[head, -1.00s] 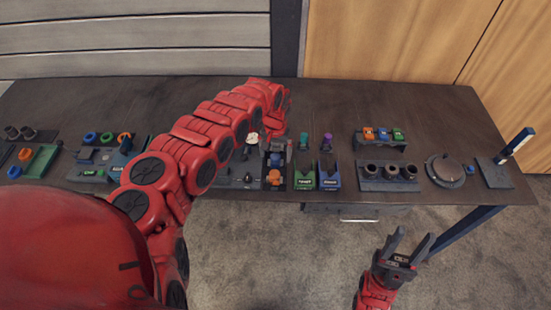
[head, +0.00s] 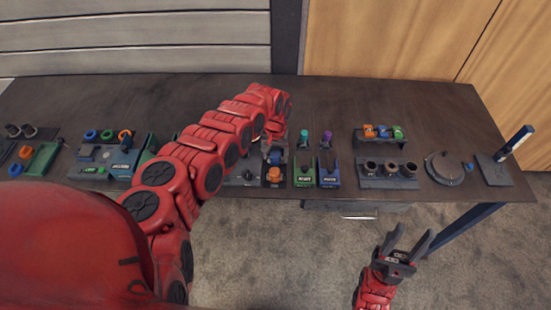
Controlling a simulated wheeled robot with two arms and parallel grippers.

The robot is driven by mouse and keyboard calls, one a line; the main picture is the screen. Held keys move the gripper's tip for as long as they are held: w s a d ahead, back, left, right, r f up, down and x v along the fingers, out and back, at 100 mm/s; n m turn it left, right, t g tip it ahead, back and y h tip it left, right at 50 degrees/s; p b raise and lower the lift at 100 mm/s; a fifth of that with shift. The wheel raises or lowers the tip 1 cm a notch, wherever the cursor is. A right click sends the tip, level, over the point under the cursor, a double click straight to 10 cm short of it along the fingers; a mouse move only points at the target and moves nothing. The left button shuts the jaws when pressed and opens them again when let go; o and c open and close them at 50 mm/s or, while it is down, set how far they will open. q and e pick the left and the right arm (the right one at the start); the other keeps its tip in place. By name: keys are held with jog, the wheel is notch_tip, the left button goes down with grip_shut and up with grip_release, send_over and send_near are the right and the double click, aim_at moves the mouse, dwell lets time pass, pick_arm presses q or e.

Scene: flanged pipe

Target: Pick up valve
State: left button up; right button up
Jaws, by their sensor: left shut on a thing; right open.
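My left gripper (head: 275,155) is over the front middle of the table, just behind and above a small orange piece (head: 273,174) in a dark holder. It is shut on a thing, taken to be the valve. My wrist and the small size hide most of the held thing, so its shape and whether it touches the holder cannot be told. My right gripper (head: 407,243) is open and empty, in front of the table over the carpet.
Right of the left gripper stand a green tray (head: 304,174) and a blue tray (head: 328,174). Further right are a block with dark cups (head: 388,174) and a round grey disc (head: 444,168). Coloured parts fill the left. The table's back strip (head: 350,95) is clear.

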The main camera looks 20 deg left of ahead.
pick_arm(q)
jog(key=shift+c, duration=0.6)
jog(key=shift+r, duration=0.1)
jog(key=shift+w+r, duration=0.1)
jog(key=shift+r, duration=0.1)
notch_tip(320, 180, up, 10)
jog(key=shift+f+b, duration=0.2)
jog(key=shift+b, duration=0.75)
notch_tip(320, 180, up, 6)
jog(key=p, duration=0.5)
send_over(275, 154)
jog(key=shift+d+r, duration=0.1)
jog(key=shift+r, duration=0.05)
